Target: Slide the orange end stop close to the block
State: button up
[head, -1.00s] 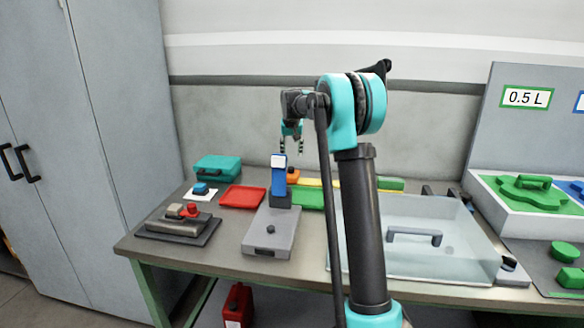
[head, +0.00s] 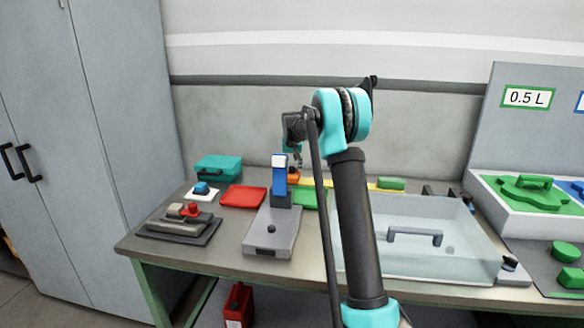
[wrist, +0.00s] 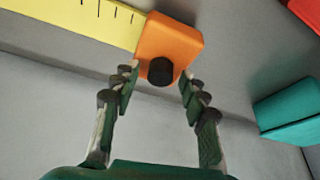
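The orange end stop (wrist: 172,42) is a block with a round black knob (wrist: 161,71) on its side, at the end of a yellow ruler strip (wrist: 70,18) with black marks. In the head view the orange end stop (head: 293,177) shows partly behind the blue post. My gripper (wrist: 158,80) is open, its fingertips on either side of the knob in the wrist view. I cannot tell whether they touch it. In the head view my gripper (head: 295,160) is just above the stop, partly hidden. Which thing is the block is unclear; a green piece (head: 391,183) sits by the strip's right end.
A grey device with a blue post (head: 279,180) stands in front of the stop. A red tray (head: 243,197) and a teal case (head: 218,167) lie to the left; the teal case (wrist: 290,118) also shows in the wrist view. A clear bin (head: 465,262) stands right.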

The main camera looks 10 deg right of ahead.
grip_shut()
jog(key=s+d, duration=0.3)
jog(key=d, duration=0.7)
jog(key=s+d, duration=0.4)
jog(key=d, duration=0.7)
jog(key=s+d, duration=0.3)
jog(key=d, duration=0.8)
jog(key=shift+s, duration=0.2)
jog(key=shift+o, duration=0.8)
grip_release()
jog(key=shift+r, duration=0.1)
jog(key=v, duration=1.2)
